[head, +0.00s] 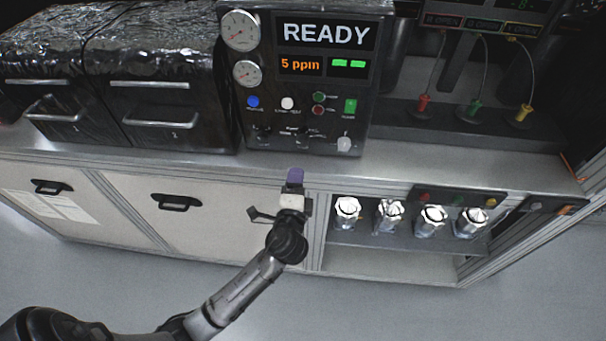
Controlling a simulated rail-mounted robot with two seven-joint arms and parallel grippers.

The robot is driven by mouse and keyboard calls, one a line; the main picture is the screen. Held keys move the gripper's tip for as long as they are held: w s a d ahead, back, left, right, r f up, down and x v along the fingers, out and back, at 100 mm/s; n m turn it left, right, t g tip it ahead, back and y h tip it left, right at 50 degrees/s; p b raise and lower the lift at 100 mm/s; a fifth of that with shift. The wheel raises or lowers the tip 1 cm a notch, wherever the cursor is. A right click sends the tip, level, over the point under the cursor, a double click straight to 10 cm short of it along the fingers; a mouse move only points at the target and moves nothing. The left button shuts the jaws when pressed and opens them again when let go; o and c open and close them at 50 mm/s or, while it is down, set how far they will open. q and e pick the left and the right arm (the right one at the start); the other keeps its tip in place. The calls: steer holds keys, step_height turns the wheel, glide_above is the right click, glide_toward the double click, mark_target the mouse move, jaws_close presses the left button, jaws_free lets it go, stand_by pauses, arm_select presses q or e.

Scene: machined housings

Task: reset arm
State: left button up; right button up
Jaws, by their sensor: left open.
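My left arm comes in from the lower left, and its gripper (293,187) is open in front of the bench edge, above the cabinet front. A small purple piece (295,175) shows at its tip; I cannot tell whether it is part of the gripper. Several shiny metal housings (347,209) stand upright in a row on the shelf (352,239) to the right of the gripper, apart from it. My right gripper is not in view.
A control panel (315,68) reading READY and 5 ppm stands on the bench behind the gripper. Foil-topped drawer units (160,95) stand at left. Red, green and yellow cable probes (474,110) stand at back right. The floor in front is clear.

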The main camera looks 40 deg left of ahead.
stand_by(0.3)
arm_select(q)
steer(key=s+d+f+n+g+h, duration=0.3)
steer(key=s+f+g, duration=0.15)
steer(key=s, duration=0.45)
steer(key=s+d+f+n+g+h, duration=0.3)
steer(key=s+f+h, duration=0.15)
steer(key=s, duration=0.55)
steer(key=s+d+f+n+g+h, duration=0.3)
steer(key=s+f+g, duration=0.15)
steer(key=s, duration=0.45)
steer(key=w+p+v, duration=0.2)
steer(key=p+v, duration=0.9)
steer(key=p, duration=0.1)
steer(key=w+d+r+p+v, duration=0.1)
steer(key=w+p+v, duration=0.2)
steer(key=p+v, duration=0.9)
steer(key=shift+d+r+t+p, duration=0.3)
steer(key=shift+d+r+p, duration=0.1)
steer(key=shift+r+p, duration=0.2)
steer(key=shift+y, duration=0.25)
